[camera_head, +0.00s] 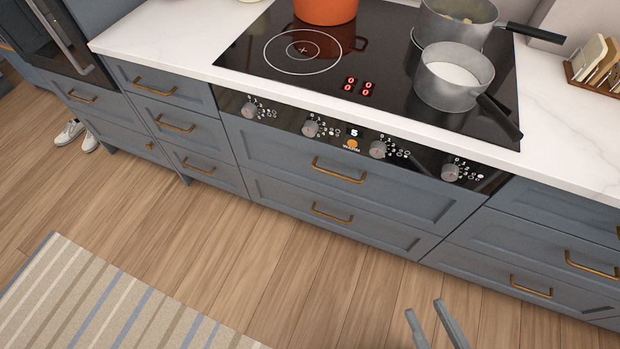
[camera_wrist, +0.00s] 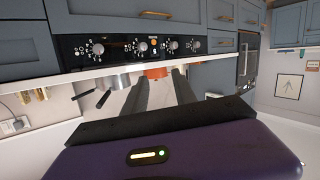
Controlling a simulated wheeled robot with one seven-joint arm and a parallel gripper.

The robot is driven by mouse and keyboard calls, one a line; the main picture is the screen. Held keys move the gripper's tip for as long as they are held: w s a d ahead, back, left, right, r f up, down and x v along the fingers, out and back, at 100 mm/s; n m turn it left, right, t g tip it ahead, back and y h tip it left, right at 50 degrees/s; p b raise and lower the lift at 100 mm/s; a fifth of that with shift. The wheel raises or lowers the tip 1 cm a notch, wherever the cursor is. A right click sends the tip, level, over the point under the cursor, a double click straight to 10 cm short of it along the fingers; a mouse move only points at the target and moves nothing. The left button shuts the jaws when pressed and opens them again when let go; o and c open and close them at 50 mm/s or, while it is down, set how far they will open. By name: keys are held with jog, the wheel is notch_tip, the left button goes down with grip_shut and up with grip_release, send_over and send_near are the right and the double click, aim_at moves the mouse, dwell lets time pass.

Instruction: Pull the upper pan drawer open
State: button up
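The upper pan drawer (camera_head: 290,158) is a wide blue-grey front below the hob's control panel. It looks shut, flush with its neighbours. Its brass bar handle (camera_head: 338,171) runs across the middle of the front. In the wrist view, which is upside down, the handle (camera_wrist: 155,14) shows at the top edge. My gripper (camera_head: 424,308) is at the bottom right of the head view, in front of the drawers and apart from them. Its two grey fingers are spread with nothing between them. In the wrist view the gripper (camera_wrist: 160,77) also shows empty fingers.
The lower pan drawer (camera_head: 280,197) has its own brass handle (camera_head: 332,212). The control panel (camera_head: 335,135) has protruding knobs. A striped rug (camera_head: 110,300) lies left; the wood floor before the drawers is clear.

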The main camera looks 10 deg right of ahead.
jog(key=w+f+n+t+b, duration=0.2)
jog(key=w+f+n+b, duration=0.35)
jog(key=w+f, duration=0.45)
jog(key=n+t+y+b, duration=0.1)
jog(key=n+y+b, duration=0.2)
jog(key=n+b, duration=0.6)
send_near(333, 173)
jog(key=w+n, duration=0.2)
jog(key=w, duration=0.1)
jog(key=w+a+n+b, duration=0.1)
jog(key=w+n, duration=0.1)
jog(key=w, duration=0.1)
jog(key=w+n+b, duration=0.1)
jog(key=w+n, duration=0.1)
jog(key=w, duration=0.2)
jog(key=shift+a+t+y, duration=0.3)
jog(key=shift+t+y, duration=0.1)
jog(key=shift+c, duration=0.2)
grip_shut()
